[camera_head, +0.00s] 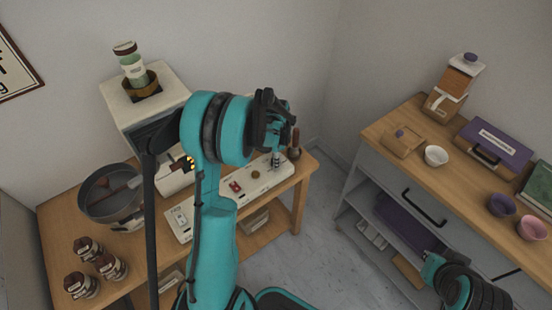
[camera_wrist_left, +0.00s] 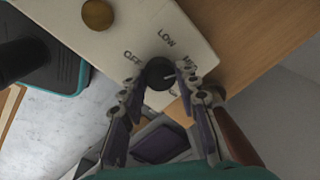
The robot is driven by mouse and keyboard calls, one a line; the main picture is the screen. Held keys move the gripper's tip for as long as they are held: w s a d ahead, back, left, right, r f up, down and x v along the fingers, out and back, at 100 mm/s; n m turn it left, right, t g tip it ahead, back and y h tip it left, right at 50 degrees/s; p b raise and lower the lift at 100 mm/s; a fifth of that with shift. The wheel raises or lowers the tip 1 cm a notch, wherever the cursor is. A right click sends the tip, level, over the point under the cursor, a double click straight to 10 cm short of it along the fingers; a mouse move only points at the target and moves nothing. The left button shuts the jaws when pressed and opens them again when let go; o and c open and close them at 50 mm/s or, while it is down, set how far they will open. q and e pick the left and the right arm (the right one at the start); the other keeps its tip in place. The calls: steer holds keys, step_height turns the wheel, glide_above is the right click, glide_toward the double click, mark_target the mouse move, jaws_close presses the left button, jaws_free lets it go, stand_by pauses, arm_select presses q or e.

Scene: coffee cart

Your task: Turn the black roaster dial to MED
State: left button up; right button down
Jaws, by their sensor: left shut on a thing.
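The black roaster dial (camera_wrist_left: 158,73) sits on a pale control panel (camera_wrist_left: 135,35) in the left wrist view. OFF is printed to its left and LOW above it; lettering on its right is partly covered by a finger. A light pointer line on the dial runs toward the right. My left gripper (camera_wrist_left: 160,76) is shut on the dial, one finger on each side. In the head view my left gripper (camera_head: 276,152) reaches over the right end of the panel (camera_head: 215,200) and hides the dial.
A brown knob (camera_head: 255,175) and a red switch (camera_head: 236,187) are on the same panel. A roaster (camera_head: 145,95), a round pan (camera_head: 110,193) and several jars (camera_head: 88,249) stand on the wooden table. A brown-handled tool (camera_head: 294,145) stands close to the gripper.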

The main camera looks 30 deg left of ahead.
arm_select(q)
steer(key=shift+m, duration=0.6)
steer(key=o, duration=1.2)
steer(key=shift+c, duration=0.2)
step_height(320, 180, up, 12)
steer(key=shift+s+d, duration=0.2)
steer(key=shift+s, duration=0.15)
